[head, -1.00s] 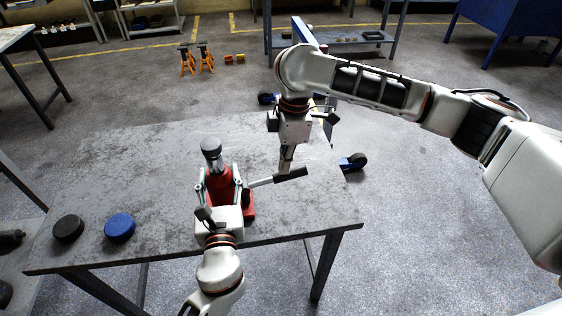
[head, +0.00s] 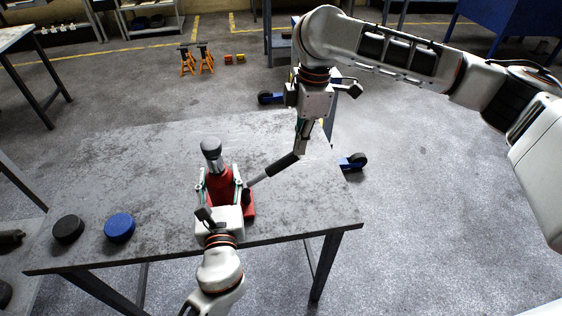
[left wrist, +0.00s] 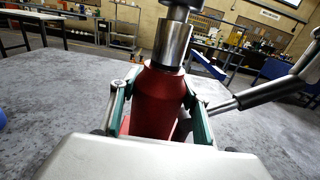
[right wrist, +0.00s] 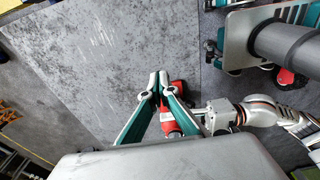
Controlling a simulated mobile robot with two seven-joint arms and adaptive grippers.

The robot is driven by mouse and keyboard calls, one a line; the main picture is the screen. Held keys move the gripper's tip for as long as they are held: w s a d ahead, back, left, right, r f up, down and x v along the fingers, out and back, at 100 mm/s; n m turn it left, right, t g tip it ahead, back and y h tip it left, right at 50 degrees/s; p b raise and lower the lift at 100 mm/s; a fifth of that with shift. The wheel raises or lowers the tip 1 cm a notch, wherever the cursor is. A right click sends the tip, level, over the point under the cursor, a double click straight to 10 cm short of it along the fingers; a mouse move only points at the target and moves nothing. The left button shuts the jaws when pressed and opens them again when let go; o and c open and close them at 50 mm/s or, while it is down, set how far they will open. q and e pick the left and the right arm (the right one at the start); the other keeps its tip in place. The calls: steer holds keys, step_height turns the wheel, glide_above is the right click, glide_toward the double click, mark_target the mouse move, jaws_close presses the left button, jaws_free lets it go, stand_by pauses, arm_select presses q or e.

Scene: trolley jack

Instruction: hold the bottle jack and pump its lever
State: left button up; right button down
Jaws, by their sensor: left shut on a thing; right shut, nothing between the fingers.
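The red bottle jack (head: 221,188), with a silver ram and dark cap, stands upright on the grey table near its front edge. My left gripper (head: 218,174) is shut around its body; the left wrist view shows a finger on each side of the red body (left wrist: 157,103). The lever (head: 275,171) slants up to the right from the jack's base to a dark grip. My right gripper (head: 300,150) is shut and empty, its fingertips at the lever's outer end; I cannot tell if they touch. In the right wrist view its fingers (right wrist: 158,82) hide part of the jack (right wrist: 178,90).
A black disc (head: 68,229) and a blue disc (head: 119,228) lie at the table's left front. The table (head: 130,170) is otherwise bare. Orange jack stands (head: 197,60) and a blue trolley jack part (head: 352,162) are on the floor beyond it.

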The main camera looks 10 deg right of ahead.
mark_target(284, 159)
step_height(284, 159, up, 7)
steer(key=shift+d, duration=0.3)
steer(key=c, duration=2.8)
jaws_free()
steer(key=shift+f, duration=0.1)
steer(key=o, duration=0.7)
steer(key=shift+s+a, duration=0.15)
steer(key=shift+a, duration=0.05)
steer(key=shift+c, duration=0.2)
steer(key=o, duration=0.3)
steer(key=shift+n+t+h, duration=0.5)
steer(key=shift+n+t, duration=0.2)
steer(key=shift+t, duration=0.2)
steer(key=a, duration=0.1)
steer(key=s+a, duration=0.1)
steer(key=a, duration=0.2)
steer(key=shift+s, duration=0.3)
steer(key=shift+w+a+f, duration=0.1)
steer(key=shift+w+f, duration=0.2)
steer(key=shift+f, duration=1.65)
steer(key=shift+w+d+f, duration=0.1)
steer(key=shift+w+f, duration=0.25)
steer(key=shift+f, duration=1.6)
steer(key=shift+w+a+f, duration=0.1)
steer(key=shift+w+f, duration=0.2)
steer(key=shift+f, duration=1.65)
